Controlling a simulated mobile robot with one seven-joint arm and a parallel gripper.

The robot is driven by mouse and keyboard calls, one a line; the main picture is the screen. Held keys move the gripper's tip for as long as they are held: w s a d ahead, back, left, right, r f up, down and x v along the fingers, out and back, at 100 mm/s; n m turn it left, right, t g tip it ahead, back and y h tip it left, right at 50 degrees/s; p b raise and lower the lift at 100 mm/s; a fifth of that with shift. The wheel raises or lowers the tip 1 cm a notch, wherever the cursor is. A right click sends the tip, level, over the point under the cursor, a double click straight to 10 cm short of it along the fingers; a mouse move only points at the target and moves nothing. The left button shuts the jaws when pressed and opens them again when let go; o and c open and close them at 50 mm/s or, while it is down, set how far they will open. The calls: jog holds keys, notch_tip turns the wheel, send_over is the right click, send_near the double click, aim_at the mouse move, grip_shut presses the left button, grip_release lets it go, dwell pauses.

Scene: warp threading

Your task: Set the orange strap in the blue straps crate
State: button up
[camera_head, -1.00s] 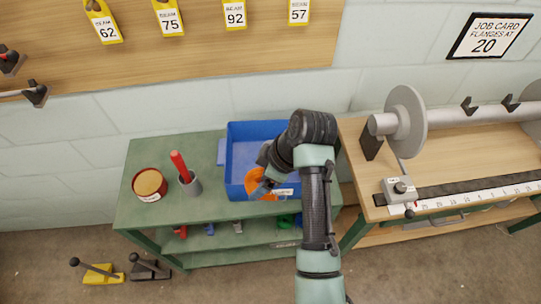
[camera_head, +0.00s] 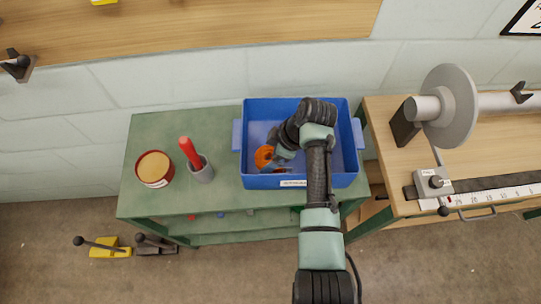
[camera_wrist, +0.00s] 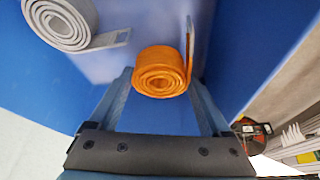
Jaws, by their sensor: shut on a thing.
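The orange strap (camera_head: 263,157) is a rolled coil with a loose end. In the wrist view the orange strap (camera_wrist: 162,72) sits between the two fingers of my gripper (camera_wrist: 160,82), which is shut on it. The blue straps crate (camera_head: 242,135) stands on the green cabinet. In the head view my gripper (camera_head: 274,156) is over the left part of the crate, with the strap within its walls. I cannot tell whether the strap touches the crate floor.
A grey coiled strap (camera_wrist: 62,22) lies in the crate beside the orange one. Left of the crate on the green cabinet (camera_head: 215,135) are a grey cup (camera_head: 204,174) with a red-handled tool and a red round tin (camera_head: 154,168). A wooden bench (camera_head: 390,130) stands right.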

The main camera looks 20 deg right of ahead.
jog(key=shift+f, duration=1.2)
jog(key=shift+f, duration=0.1)
jog(key=o, duration=1.2)
jog(key=shift+o, duration=0.2)
jog(key=v, duration=1.2)
jog(key=shift+w, duration=0.15)
